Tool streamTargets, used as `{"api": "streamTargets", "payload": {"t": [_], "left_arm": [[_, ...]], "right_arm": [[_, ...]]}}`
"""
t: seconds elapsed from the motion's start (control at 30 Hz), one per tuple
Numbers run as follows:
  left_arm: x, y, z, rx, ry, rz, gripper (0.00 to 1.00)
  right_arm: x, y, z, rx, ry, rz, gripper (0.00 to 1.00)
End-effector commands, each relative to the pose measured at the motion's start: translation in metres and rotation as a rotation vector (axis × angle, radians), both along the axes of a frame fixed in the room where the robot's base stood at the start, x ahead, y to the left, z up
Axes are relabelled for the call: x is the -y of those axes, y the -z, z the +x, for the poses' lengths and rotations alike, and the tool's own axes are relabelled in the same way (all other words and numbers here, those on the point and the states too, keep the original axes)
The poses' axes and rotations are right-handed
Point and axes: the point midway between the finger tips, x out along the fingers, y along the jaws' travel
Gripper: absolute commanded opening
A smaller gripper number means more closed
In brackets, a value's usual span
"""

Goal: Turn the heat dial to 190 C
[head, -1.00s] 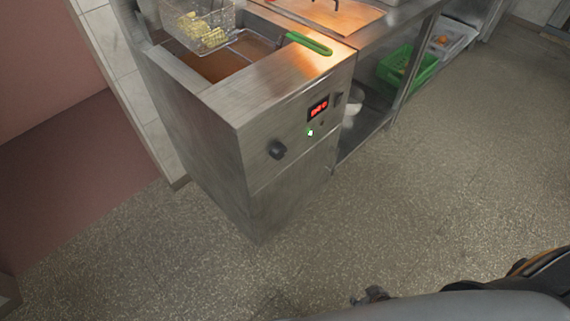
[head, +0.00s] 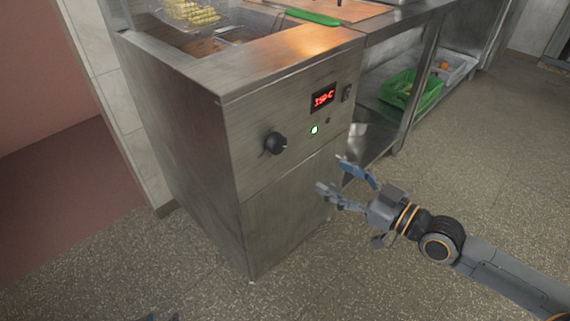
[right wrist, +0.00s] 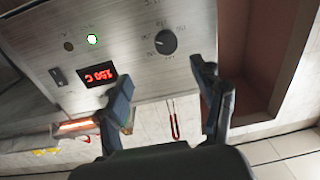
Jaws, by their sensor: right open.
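The black heat dial (head: 275,143) is on the steel front of the fryer, left of a red lit display (head: 322,98). In the right wrist view the dial (right wrist: 166,41) shows with faint marks around it, and the display (right wrist: 98,75) appears turned over; its middle digit is hard to read. My right gripper (head: 330,174) is open and empty, in front of the panel, to the right of and below the dial, apart from it. Its two fingers (right wrist: 165,98) also show in the right wrist view. Only a sliver of my left gripper (head: 160,317) shows at the bottom edge.
A green lamp (head: 314,130) and a dark switch (head: 347,92) are near the display. A green crate (head: 410,92) stands on the shelf at right. The floor in front is clear.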

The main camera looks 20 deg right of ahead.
Motion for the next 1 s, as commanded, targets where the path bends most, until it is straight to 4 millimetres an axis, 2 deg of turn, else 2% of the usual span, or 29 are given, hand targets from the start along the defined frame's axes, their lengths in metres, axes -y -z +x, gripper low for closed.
{"api": "streamTargets", "payload": {"t": [0.17, 0.37, 0.77, 1.0], "left_arm": [[-0.001, -0.006, -0.002, 0.006, -0.001, 0.0, 0.4], [-0.002, -0.004, -0.006, -0.014, -0.002, 0.003, 0.4], [-0.007, 0.003, -0.021, -0.095, -0.008, 0.021, 0.4], [-0.007, 0.004, -0.02, -0.092, -0.008, 0.02, 0.4]], "right_arm": [[-0.009, -0.006, -0.001, 0.011, -0.019, 0.01, 0.68], [-0.018, -0.008, 0.015, 0.013, -0.015, 0.013, 0.68], [-0.056, -0.008, 0.07, 0.011, -0.018, 0.014, 0.68], [-0.076, -0.006, 0.1, 0.01, -0.017, 0.01, 0.68]]}}
